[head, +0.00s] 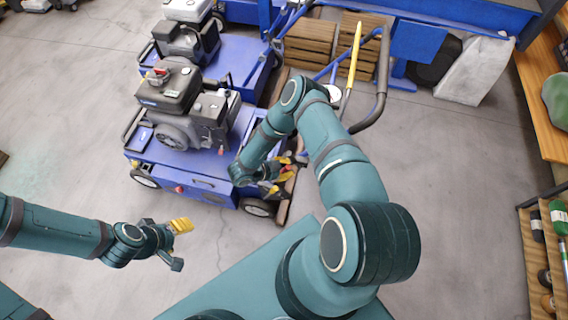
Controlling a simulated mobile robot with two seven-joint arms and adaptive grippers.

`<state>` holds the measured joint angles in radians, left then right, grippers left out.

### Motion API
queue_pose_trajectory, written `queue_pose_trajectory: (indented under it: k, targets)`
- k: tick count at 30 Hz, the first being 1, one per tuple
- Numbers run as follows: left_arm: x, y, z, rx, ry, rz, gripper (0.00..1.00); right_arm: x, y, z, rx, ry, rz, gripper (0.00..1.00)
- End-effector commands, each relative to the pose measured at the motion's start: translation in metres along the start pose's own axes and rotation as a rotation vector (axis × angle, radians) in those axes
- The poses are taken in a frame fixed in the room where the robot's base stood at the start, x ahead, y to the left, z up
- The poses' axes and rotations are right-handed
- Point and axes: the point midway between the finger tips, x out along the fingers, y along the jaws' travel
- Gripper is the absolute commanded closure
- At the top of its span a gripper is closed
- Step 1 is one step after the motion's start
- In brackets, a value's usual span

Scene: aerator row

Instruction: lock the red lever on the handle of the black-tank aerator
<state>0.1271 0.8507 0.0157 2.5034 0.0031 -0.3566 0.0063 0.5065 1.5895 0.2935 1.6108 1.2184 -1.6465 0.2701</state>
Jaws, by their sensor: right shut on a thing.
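The black-tank aerator (178,128) is the nearer blue machine, left of centre, with a black tank (170,86) on its engine. Its handle (378,98) appears to be the blue tube with a dark grip reaching up to the right; my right arm hides part of it. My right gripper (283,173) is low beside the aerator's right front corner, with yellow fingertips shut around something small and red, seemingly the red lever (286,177). The lever's position is too small to tell. My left gripper (180,245) is open and empty over the floor, in front of the aerator.
Another blue aerator (193,42) with a white tank stands behind. Wooden pallets (310,47) and a pale block (475,70) are at the back. A wooden shelf (541,250) stands at the right edge.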

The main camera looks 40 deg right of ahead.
Motion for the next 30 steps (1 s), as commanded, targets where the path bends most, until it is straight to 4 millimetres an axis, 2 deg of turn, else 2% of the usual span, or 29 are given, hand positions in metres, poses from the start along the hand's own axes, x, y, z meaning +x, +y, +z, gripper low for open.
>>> queue_pose_trajectory:
  k: [12,13,15,25,30]
  targets:
    - [-0.003,0.001,-0.002,-0.002,0.005,-0.001,0.39,0.002,0.001,0.0,0.016,-0.023,-0.003,1.0]
    - [-0.003,0.001,-0.002,-0.002,0.005,-0.001,0.39,0.002,0.001,0.0,0.016,-0.023,-0.003,0.72]
    - [-0.003,0.001,-0.002,-0.002,0.005,-0.001,0.39,0.002,0.001,0.0,0.016,-0.023,-0.003,0.5]
    - [-0.003,0.001,-0.002,-0.001,0.005,-0.001,0.39,0.0,0.001,0.0,0.015,-0.023,-0.003,0.5]
    - [-0.003,0.001,-0.002,-0.001,0.005,-0.001,0.39,-0.018,0.001,0.0,0.014,-0.025,-0.006,0.5]
